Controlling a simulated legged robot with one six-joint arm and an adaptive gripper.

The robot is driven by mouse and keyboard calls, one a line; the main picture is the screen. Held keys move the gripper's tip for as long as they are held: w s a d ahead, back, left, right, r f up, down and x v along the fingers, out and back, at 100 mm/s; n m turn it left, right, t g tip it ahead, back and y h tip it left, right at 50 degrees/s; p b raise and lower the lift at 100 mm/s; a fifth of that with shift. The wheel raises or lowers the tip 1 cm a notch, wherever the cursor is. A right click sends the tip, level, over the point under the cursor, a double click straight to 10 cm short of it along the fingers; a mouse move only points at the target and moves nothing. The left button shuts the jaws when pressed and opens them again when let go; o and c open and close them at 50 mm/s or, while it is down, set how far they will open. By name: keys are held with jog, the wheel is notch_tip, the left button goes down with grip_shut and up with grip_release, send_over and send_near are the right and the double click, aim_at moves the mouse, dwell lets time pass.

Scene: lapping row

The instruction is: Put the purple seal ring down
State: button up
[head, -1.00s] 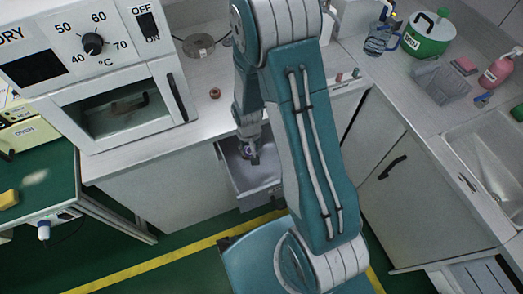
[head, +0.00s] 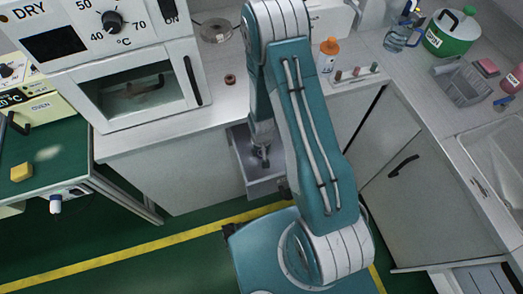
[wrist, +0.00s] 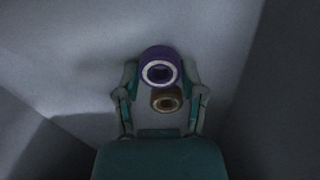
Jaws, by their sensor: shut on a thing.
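The purple seal ring (wrist: 160,66), with a pale inner rim, sits between the fingertips of my gripper (wrist: 159,78) in the wrist view. My gripper is shut on it. A smaller brown ring (wrist: 166,101) shows just below the purple one in that view, between the fingers; I cannot tell whether it touches them. In the head view my gripper (head: 262,157) points down inside the open grey drawer (head: 267,188) under the counter. The purple ring cannot be made out there. I cannot tell whether it touches the drawer floor.
The drawer walls stand close around my gripper. A brown ring (head: 230,79) lies on the counter above, right of the drying oven (head: 140,95). An orange-capped bottle (head: 328,55) and a rack of small pegs (head: 356,73) stand right of my arm.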

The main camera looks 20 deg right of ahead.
jog(key=o, duration=1.1)
jog(key=shift+c, duration=0.2)
notch_tip(320, 180, up, 12)
notch_tip(320, 180, up, 19)
jog(key=t, duration=0.3)
send_over(261, 155)
jog(key=s, duration=0.2)
jog(key=s+r+n+t, duration=0.1)
jog(key=s+r+t, duration=0.1)
jog(key=s+r, duration=1)
jog(key=shift+s+r+n+t, duration=0.3)
jog(key=shift+s+r, duration=0.05)
jog(key=shift+r, duration=0.65)
